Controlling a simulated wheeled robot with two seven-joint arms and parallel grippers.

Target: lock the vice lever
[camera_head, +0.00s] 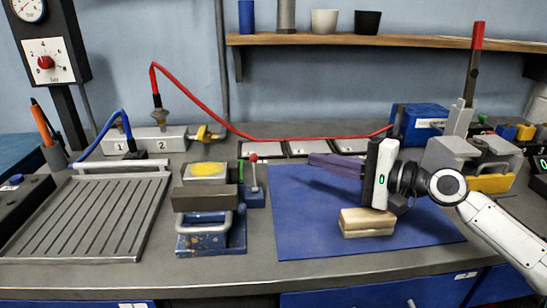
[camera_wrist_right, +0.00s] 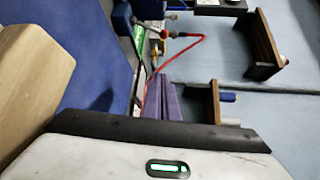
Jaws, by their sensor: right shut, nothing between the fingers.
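A blue-based vice (camera_head: 211,232) with grey jaws stands left of the middle of the bench, and a yellow-topped block (camera_head: 206,171) sits at its top. A short upright lever (camera_head: 254,172) with a red knob stands at its right side. My right gripper (camera_head: 314,158) is shut and empty, its purple fingers pointing left above the blue mat, to the right of the lever and apart from it. The fingers also show in the right wrist view (camera_wrist_right: 170,102). My left gripper is not in view.
A wooden block (camera_head: 367,224) lies on the blue mat (camera_head: 300,228) below my right gripper. A red hose (camera_head: 215,113) runs behind. A ribbed tray (camera_head: 85,217) is at left. A grey fixture with a tall red-tipped handle (camera_head: 475,50) stands at right.

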